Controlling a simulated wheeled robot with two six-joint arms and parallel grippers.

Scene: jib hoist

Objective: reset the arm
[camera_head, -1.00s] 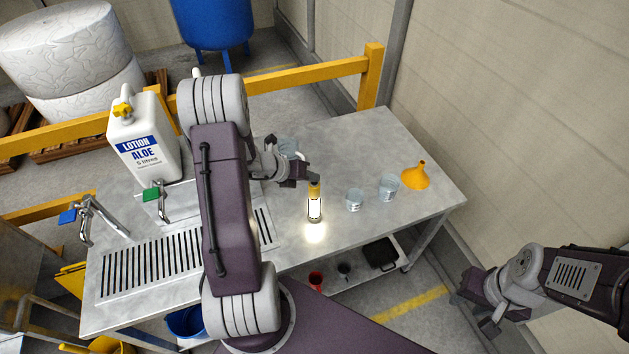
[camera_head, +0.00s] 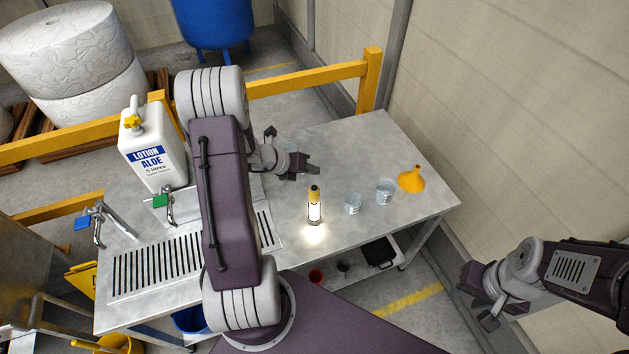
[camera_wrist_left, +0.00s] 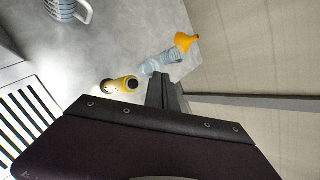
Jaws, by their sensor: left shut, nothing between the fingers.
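My left gripper (camera_head: 312,170) is over the metal table (camera_head: 350,140), above and behind the yellow-and-black flashlight (camera_head: 314,205). Its fingers are closed together with nothing between them; they also show in the left wrist view (camera_wrist_left: 168,92). The flashlight stands upright and lit on the table, apart from the fingers. My right gripper (camera_head: 482,305) is beyond the table's right side, over the floor; its fingers appear spread with nothing between them.
Two clear cups (camera_head: 385,191) and a yellow funnel (camera_head: 412,180) stand right of the flashlight. A lotion jug (camera_head: 153,150), taps (camera_head: 105,225) and a drain grate (camera_head: 160,268) are at the left. A yellow rail (camera_head: 310,77) runs behind the table.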

